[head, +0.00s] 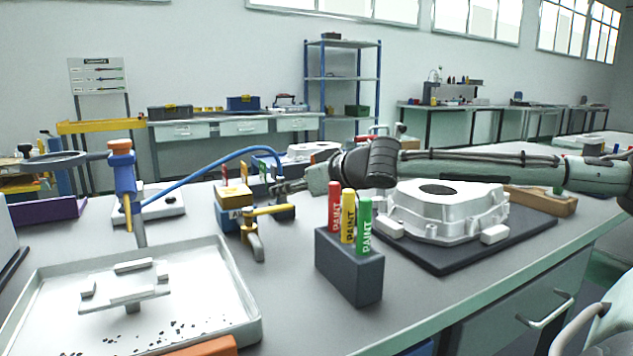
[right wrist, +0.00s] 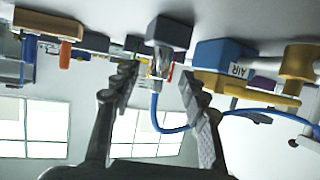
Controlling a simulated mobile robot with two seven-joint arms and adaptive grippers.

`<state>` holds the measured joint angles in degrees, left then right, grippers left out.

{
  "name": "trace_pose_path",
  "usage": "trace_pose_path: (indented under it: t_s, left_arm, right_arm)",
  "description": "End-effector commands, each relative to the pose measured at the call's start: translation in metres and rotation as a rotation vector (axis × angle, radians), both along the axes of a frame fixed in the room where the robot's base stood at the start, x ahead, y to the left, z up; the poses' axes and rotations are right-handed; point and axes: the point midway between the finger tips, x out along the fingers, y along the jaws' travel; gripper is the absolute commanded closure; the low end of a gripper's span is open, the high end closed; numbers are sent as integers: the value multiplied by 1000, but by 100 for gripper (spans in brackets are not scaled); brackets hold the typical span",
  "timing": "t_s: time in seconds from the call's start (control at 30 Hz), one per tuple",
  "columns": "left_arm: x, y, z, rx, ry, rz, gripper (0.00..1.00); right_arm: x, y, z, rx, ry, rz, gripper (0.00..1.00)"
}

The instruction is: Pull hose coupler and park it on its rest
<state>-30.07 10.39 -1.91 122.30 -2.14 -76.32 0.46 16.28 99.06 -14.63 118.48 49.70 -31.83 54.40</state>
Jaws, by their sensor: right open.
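The silver hose coupler (right wrist: 160,64) shows in the right wrist view, at the end of the blue hose (right wrist: 155,108), against a dark block (right wrist: 171,31). I cannot tell whether it is seated in that block or only in front of it. The blue AIR block (right wrist: 223,54) with its yellow valve is beside it; in the head view the AIR block (head: 232,216) stands mid-table. My right gripper (right wrist: 158,74) is open, its fingers on either side of the coupler in the picture, with no clear contact. In the head view it (head: 280,188) is behind the AIR block. My left gripper is out of view.
A paint marker holder (head: 348,265) stands in front of my right arm. A silver casting (head: 445,208) lies on a dark mat to the right. A white tray (head: 205,258) and a blue-and-orange tool (head: 122,175) on the hose are at left.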

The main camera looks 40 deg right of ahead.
Motion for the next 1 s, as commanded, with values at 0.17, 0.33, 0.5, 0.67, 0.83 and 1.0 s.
trace_pose_path:
  t_s: [0.17, 0.33, 0.5, 0.67, 0.83, 1.0]
  left_arm:
    - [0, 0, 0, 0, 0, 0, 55]
    - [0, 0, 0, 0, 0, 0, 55]
    - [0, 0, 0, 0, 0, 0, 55]
    - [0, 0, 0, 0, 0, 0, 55]
    - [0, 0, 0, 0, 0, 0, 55]
    - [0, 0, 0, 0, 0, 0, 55]
  right_arm:
    - [-8, 0, 6, 1, -6, 1, 56]
    - [-36, -1, 16, -7, -1, -1, 56]
    - [-60, -1, 25, -2, -1, -1, 56]
    - [-71, -1, 29, 0, -1, 0, 56]
    - [-74, 0, 30, 2, 0, 0, 56]
    - [-74, 0, 30, 2, 0, 0, 56]
